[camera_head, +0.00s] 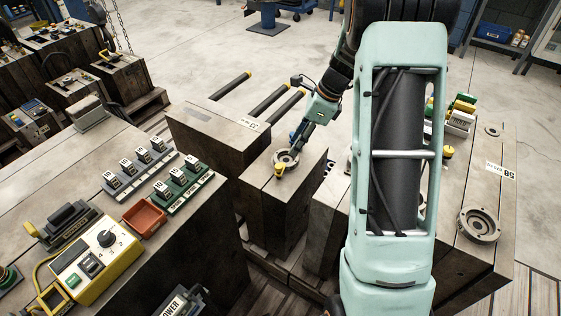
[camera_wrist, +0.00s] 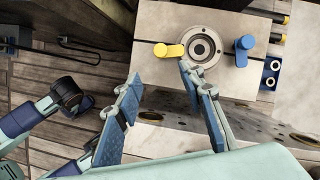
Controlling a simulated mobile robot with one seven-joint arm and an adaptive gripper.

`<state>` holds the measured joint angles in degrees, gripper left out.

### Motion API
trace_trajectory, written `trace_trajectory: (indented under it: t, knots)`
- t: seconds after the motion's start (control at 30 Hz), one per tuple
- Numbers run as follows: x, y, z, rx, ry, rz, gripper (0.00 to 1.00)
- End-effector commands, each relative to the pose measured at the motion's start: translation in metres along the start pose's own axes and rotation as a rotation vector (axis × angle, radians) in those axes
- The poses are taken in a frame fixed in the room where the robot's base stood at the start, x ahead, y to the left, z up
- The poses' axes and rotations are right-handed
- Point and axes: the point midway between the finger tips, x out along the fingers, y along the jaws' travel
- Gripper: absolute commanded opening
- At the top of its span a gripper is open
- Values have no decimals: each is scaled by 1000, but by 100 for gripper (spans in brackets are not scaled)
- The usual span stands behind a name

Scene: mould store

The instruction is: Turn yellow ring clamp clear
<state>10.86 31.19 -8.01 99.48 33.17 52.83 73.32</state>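The yellow ring clamp (camera_wrist: 169,50) sits at the left side of a round grey locating ring (camera_wrist: 203,46) on a pale mould block. Its right end meets the ring's edge; whether it overlaps the rim is hard to tell. A blue clamp (camera_wrist: 243,50) sits on the ring's opposite side. My gripper (camera_wrist: 161,77) is open and empty, its blue-padded fingers apart just below the yellow clamp in the wrist view. In the head view the yellow clamp (camera_head: 280,170) is at the ring's near-left edge (camera_head: 286,157), and my gripper (camera_head: 299,134) is beyond the ring.
A second block (camera_head: 218,121) stands left, with dark bars behind it. Another block at right carries a loose ring (camera_head: 478,225). A bench at left holds a yellow control box (camera_head: 97,256), numbered switches and a red tray (camera_head: 144,217). Open floor lies behind.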

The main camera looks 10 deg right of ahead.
Motion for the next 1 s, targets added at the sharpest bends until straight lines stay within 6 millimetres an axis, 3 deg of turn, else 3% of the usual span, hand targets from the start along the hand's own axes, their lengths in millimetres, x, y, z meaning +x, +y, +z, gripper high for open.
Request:
trace_trajectory:
  t: [0.17, 0.6, 0.8, 1.0]
  knots:
    - [19, -2, 4, 7, -15, -3, 36]
    - [96, -2, 4, 7, -13, -2, 36]
    - [110, -2, 6, 6, -13, -3, 36]
    - [111, -2, 6, 6, -13, -4, 36]
